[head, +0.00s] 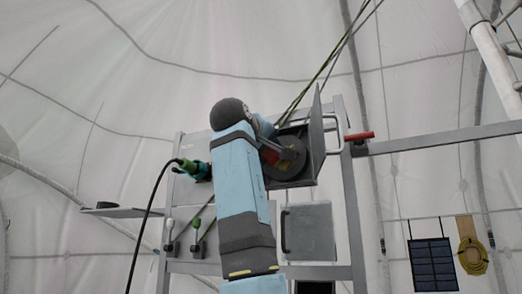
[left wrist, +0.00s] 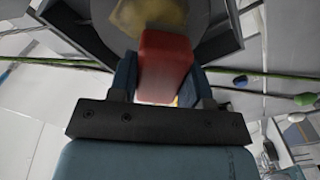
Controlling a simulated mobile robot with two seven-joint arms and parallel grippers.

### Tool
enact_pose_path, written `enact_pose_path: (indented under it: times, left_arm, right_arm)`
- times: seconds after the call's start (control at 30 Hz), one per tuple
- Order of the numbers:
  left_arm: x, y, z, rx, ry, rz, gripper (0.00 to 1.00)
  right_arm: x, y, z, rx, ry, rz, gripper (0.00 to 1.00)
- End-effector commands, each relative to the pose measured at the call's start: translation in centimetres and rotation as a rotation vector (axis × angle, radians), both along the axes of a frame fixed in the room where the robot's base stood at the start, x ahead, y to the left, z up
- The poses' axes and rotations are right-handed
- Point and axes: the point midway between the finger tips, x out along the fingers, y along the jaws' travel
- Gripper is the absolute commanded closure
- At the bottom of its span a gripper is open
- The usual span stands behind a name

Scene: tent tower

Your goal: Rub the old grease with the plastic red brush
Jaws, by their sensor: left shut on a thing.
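The red brush (left wrist: 165,62) is between the two fingers of my left gripper (left wrist: 162,78) in the left wrist view, and the gripper is shut on it. A yellowish-brown patch that looks like the old grease (left wrist: 148,14) lies on a dark round drum just beyond the brush. The brush's far end overlaps the patch's lower edge in the picture; I cannot tell whether they touch. In the head view my left gripper (head: 272,150) reaches into the open grey box at the drum (head: 291,158). The brush is mostly hidden there. My right gripper is in neither view.
The grey box (head: 309,175) has its door (head: 316,118) swung open, with a white handle and a red bar beside it. Green ropes (head: 302,97) run up from the box. A black cable with a green plug (head: 191,168) hangs left of my arm.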

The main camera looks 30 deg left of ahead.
Motion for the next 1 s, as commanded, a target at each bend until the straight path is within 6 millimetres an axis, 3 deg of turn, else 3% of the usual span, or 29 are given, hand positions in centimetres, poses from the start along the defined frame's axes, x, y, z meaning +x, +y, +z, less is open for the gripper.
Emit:
enact_pose_path:
  times: [0.8, 1.0]
  left_arm:
    - [0.8, -6.0, 0.0, 0.002, 0.001, -0.004, 0.75]
    - [0.6, -6.6, 0.0, 0.002, 0.002, -0.006, 0.75]
  right_arm:
    - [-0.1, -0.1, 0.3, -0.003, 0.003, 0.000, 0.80]
    - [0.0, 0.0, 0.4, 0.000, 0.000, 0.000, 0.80]
